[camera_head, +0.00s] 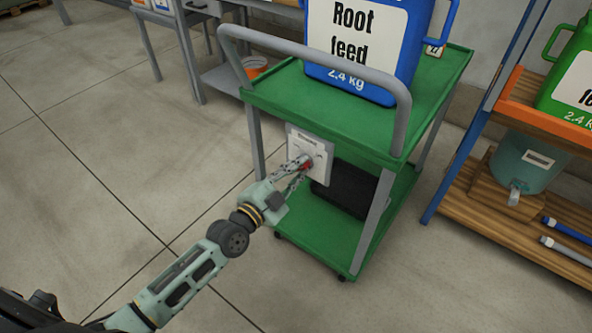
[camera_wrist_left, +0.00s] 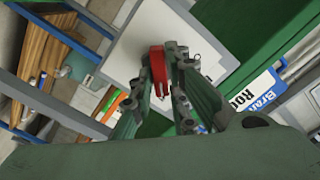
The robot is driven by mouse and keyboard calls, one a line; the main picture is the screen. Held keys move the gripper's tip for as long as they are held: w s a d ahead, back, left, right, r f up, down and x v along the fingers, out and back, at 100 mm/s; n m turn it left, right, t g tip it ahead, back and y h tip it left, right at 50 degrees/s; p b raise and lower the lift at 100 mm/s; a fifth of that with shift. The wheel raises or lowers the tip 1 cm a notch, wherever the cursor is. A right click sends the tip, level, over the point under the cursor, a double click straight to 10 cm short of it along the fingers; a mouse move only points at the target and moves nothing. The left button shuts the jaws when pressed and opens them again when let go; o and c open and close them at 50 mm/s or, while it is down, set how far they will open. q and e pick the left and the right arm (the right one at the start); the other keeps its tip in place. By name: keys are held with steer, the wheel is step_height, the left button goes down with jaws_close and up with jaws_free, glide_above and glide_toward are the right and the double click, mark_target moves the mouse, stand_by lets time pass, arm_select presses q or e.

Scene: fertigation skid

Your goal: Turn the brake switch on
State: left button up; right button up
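The brake switch is a small red lever (camera_head: 307,165) on a pale, tilted square plate (camera_head: 322,150) at the near end of the green cart. In the left wrist view the red lever (camera_wrist_left: 157,62) stands out from the pale plate (camera_wrist_left: 205,45). My left gripper (camera_head: 303,163) reaches it from the lower left. In the left wrist view its two fingers (camera_wrist_left: 160,72) converge on either side of the lever and look closed on it. Part of the lever is hidden between them. My right gripper is not in view.
The green cart (camera_head: 290,110) has a grey push handle (camera_head: 310,55) above the plate and carries a blue Root feed jug (camera_head: 360,50). A black box (camera_head: 345,190) sits on its lower shelf. A wooden shelf rack (camera_head: 480,215) stands at right. The floor at left is clear.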

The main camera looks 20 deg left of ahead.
arm_select(q)
jaws_close()
steer(key=n, duration=0.6)
steer(key=n+p, duration=0.1)
steer(key=n, duration=0.5)
steer(key=n+p, duration=0.1)
steer(key=n, duration=0.5)
steer(key=shift+w+a, duration=0.1)
steer(key=shift+a, duration=0.2)
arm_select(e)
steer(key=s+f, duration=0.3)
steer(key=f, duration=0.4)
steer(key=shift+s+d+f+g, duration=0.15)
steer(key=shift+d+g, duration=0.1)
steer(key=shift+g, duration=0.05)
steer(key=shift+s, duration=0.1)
